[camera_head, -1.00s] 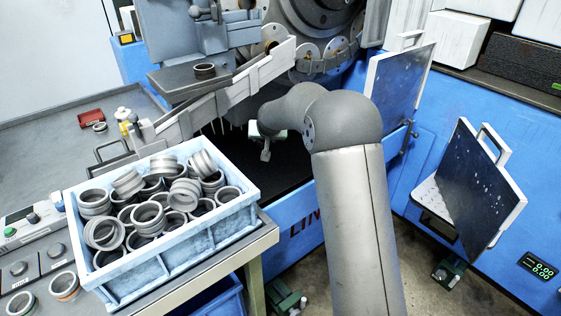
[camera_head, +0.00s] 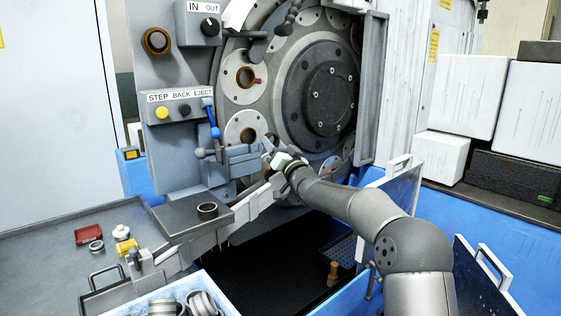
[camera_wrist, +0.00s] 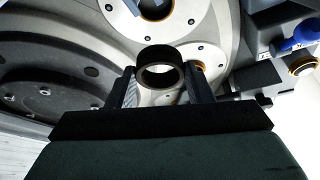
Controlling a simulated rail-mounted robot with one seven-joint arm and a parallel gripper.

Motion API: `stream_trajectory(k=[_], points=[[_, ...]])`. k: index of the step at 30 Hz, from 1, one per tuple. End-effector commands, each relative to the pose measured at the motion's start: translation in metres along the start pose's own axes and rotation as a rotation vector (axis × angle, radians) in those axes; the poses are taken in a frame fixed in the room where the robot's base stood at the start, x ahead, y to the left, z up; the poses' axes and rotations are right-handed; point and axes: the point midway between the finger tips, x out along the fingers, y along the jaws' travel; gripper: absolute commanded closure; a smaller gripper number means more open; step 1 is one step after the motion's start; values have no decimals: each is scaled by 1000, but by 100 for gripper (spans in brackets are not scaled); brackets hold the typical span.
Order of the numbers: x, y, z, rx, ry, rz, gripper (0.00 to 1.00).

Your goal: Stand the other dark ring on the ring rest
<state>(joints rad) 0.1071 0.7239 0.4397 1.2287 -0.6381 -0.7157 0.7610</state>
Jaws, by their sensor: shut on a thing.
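My gripper (camera_wrist: 162,90) is shut on a dark ring (camera_wrist: 160,68), which sits between the two fingertips in the wrist view. In the head view my gripper (camera_head: 278,158) is up in front of the machine's large round plate, near its lower left; the held ring is hard to make out there. Another dark ring (camera_head: 207,210) stands on a dark grey plate (camera_head: 180,226), which looks like the ring rest, to the left of and below my gripper. There is bare room on this plate beside the ring.
The machine's round plate (camera_head: 318,95) has several discs with orange-brown bushings. A blue-handled lever (camera_head: 212,125) is left of my gripper. A light rail (camera_head: 250,212) runs beside the plate. A blue crate of rings (camera_head: 185,300) is at the bottom, a red tray (camera_head: 88,234) at left.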

Motion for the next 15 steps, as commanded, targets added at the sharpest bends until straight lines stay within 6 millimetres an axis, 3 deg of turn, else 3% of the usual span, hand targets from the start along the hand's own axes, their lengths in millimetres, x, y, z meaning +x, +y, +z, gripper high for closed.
stream_trajectory(k=[15], points=[[40,-3,11,3,2,-4,79]])
